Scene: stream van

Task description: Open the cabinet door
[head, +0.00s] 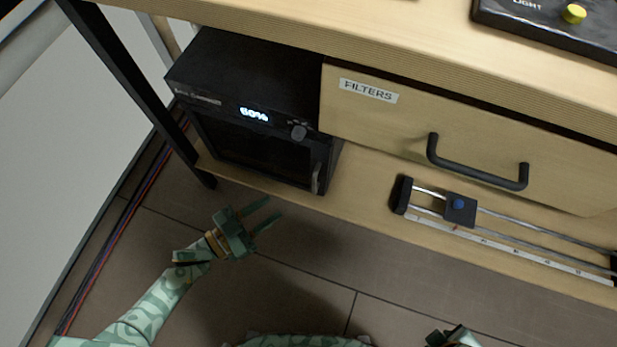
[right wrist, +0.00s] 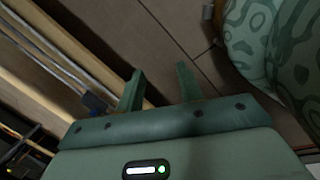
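The cabinet (head: 240,70) is a black box on the lower shelf at the left in the head view. Its display reads 60% beside a round knob. Its dark-windowed front door (head: 255,150) looks shut, with a short vertical handle (head: 316,178) at the right edge. My left gripper (head: 268,214) is open and empty, below and in front of the door, apart from it. My right gripper (head: 455,338) is at the bottom edge of the head view, partly cut off. In the right wrist view its two fingers (right wrist: 160,85) are apart with nothing between them.
A FILTERS drawer (head: 460,125) with a black bar handle is right of the cabinet. A slider rail (head: 490,220) lies on the lower shelf below it. A black table leg (head: 130,80) stands left. Cables (head: 115,235) run along the floor. Open tiled floor lies in front.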

